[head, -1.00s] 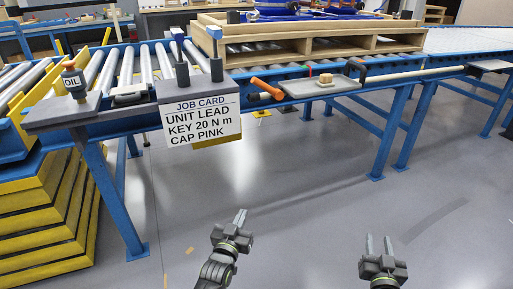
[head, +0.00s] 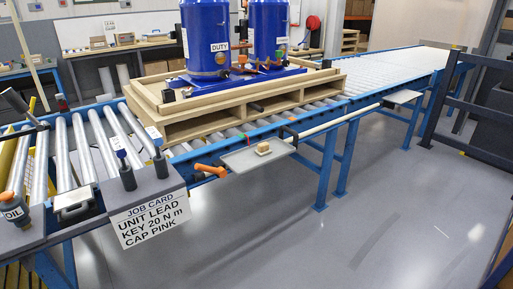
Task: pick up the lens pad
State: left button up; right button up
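A small tan block (head: 263,149) sits on a flat grey tray (head: 256,156) fixed along the front side of the roller conveyor. It may be the lens pad, but it is too small to tell for sure. Another candidate is a flat pale item with a dark handle (head: 74,204) at the front left edge of the conveyor; its nature is unclear. Neither of my grippers shows in the head view now.
A wooden pallet (head: 190,127) carries blue tanks, one marked DUTY (head: 207,40). An orange-handled tool (head: 209,171) lies left of the tray. Floor at front right is clear.

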aim_at(263, 149)
jog(key=i+j+z, duration=0.2)
jog(key=i+j, duration=0.15)
jog(key=j, duration=0.3)
jog(key=i+j+z, duration=0.1)
jog(key=j, duration=0.2)
jog(key=i+j+z, duration=0.1)
jog(key=j, duration=0.25)
jog(key=i, duration=0.1)
